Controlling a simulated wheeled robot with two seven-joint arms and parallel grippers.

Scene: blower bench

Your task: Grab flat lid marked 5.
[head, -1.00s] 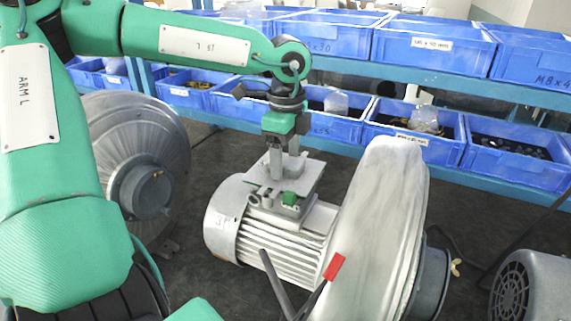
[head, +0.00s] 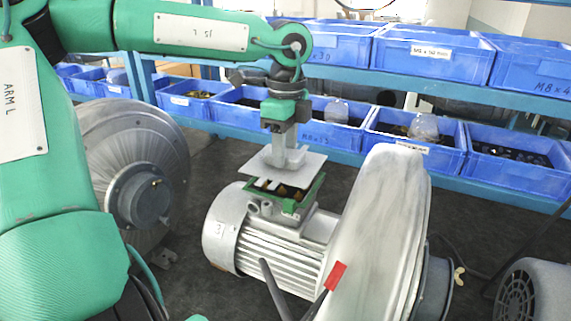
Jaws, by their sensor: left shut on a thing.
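My left gripper (head: 289,157) is shut on a flat grey lid (head: 312,164), gripping it from above. The lid is held level, a little above the open terminal box (head: 294,194) on top of a blower motor. The box has a green rim, and dark and brass-coloured parts show inside. No number can be read on the lid. The grey finned motor (head: 275,250) carries a mark on its end that looks like a 3. My right gripper is not in view.
The large blower housing (head: 375,230) stands right beside the box. Another blower (head: 125,165) stands at left and a grey motor (head: 540,295) at lower right. Blue bins (head: 430,55) line the shelves behind. A rod with a red tag (head: 335,276) shows in front.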

